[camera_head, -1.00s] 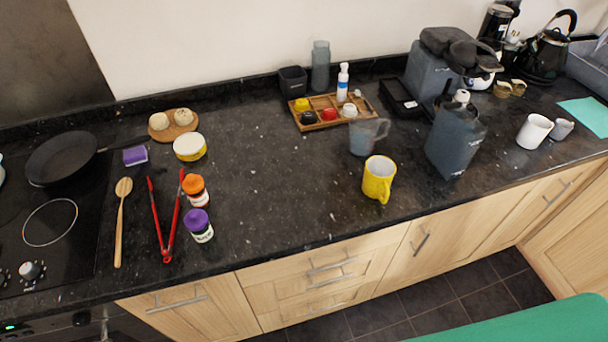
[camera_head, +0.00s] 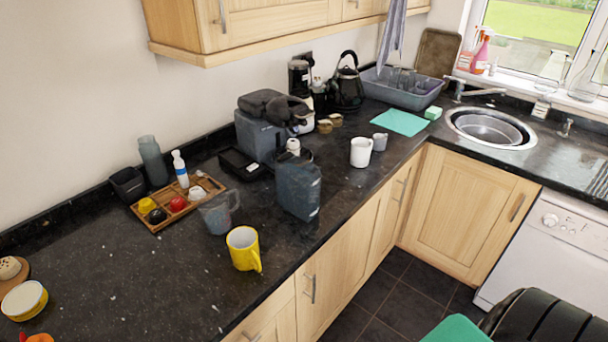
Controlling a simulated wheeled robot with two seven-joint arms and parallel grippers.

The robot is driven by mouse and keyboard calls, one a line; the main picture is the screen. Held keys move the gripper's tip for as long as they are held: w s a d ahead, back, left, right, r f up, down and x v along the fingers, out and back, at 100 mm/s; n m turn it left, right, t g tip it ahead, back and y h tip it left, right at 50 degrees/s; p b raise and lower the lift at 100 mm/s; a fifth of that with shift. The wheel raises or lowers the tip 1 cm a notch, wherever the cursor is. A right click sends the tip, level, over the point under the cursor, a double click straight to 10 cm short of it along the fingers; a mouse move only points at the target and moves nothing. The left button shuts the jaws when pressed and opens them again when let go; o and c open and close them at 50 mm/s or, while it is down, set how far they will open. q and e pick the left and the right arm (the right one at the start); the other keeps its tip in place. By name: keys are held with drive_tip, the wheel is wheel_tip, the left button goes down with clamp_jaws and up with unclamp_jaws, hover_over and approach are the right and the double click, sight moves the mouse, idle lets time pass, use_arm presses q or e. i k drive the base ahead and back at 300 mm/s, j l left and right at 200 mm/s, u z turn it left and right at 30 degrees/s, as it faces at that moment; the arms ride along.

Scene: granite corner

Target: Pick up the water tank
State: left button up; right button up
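The water tank appears to be the dark blue-grey container (camera_head: 298,188) with a white cap, standing upright near the front edge of the black counter. Behind it on the left is a grey-blue appliance (camera_head: 257,138) with a black top. Neither of my grippers is in view, and nothing is seen touching the tank.
Left of the tank are a yellow mug (camera_head: 243,249), a clear jug (camera_head: 217,213) and a wooden tray (camera_head: 158,222). A white mug (camera_head: 361,152) stands to its right. A black kettle (camera_head: 346,84) and sink (camera_head: 489,128) are farther back.

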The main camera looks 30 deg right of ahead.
sight(298, 180)
drive_tip(key=l+z, duration=0.1)
drive_tip(key=z, duration=0.85)
